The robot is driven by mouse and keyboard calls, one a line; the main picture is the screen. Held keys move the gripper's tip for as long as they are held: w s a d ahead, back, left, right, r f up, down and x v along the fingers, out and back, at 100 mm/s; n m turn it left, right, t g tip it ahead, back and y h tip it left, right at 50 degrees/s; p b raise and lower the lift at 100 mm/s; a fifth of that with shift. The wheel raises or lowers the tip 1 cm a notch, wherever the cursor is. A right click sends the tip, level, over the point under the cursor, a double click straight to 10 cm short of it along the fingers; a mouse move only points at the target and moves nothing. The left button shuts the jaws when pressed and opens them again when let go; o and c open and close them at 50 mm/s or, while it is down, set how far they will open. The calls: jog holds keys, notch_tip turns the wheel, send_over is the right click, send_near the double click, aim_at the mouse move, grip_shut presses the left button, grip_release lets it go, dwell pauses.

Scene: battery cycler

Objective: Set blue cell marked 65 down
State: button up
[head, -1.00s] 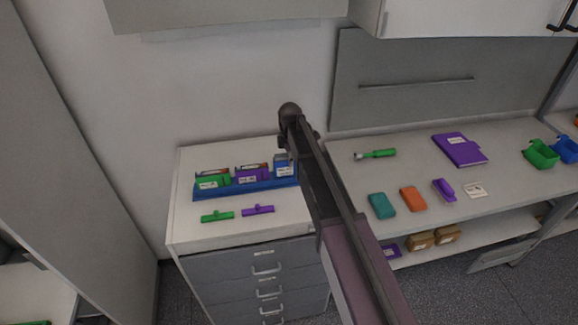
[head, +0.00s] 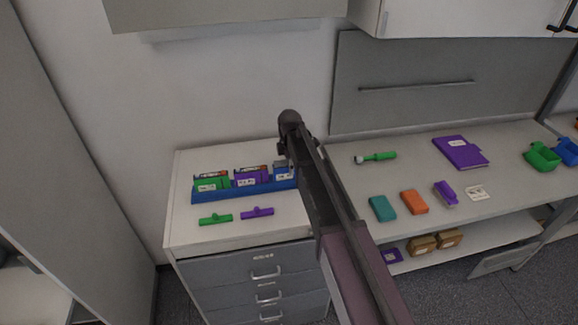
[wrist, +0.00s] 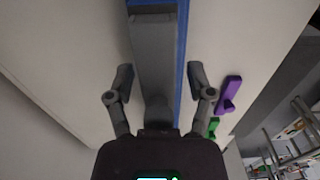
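The blue cell (head: 283,176) with a white label stands at the right end of the blue tray (head: 215,197), beside a purple cell (head: 245,181) and a green cell (head: 211,186). It looks upright and seated, though its base is hidden by the tray's front. My gripper (head: 287,160) is right above the blue cell and partly covers its top and right side. In the wrist view my gripper (wrist: 159,70) has its two fingers apart, on either side of a grey block-like shape (wrist: 155,60), probably the cell. A thin gap shows at the right finger, so it looks open.
A green part (head: 216,219) and a purple part (head: 257,212) lie in front of the tray on the white drawer cabinet (head: 190,237). To the right, a bench holds a teal block (head: 383,208), an orange block (head: 413,201) and a purple binder (head: 461,152).

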jog(key=shift+r, duration=0.15)
dwell(0.3)
notch_tip(320, 180, up, 12)
jog(key=p, duration=1.2)
dwell(0.8)
jog(key=s+d+m, duration=2.1)
jog(key=s+d, duration=0.1)
jog(key=s, duration=0.4)
jog(key=shift+d, duration=0.4)
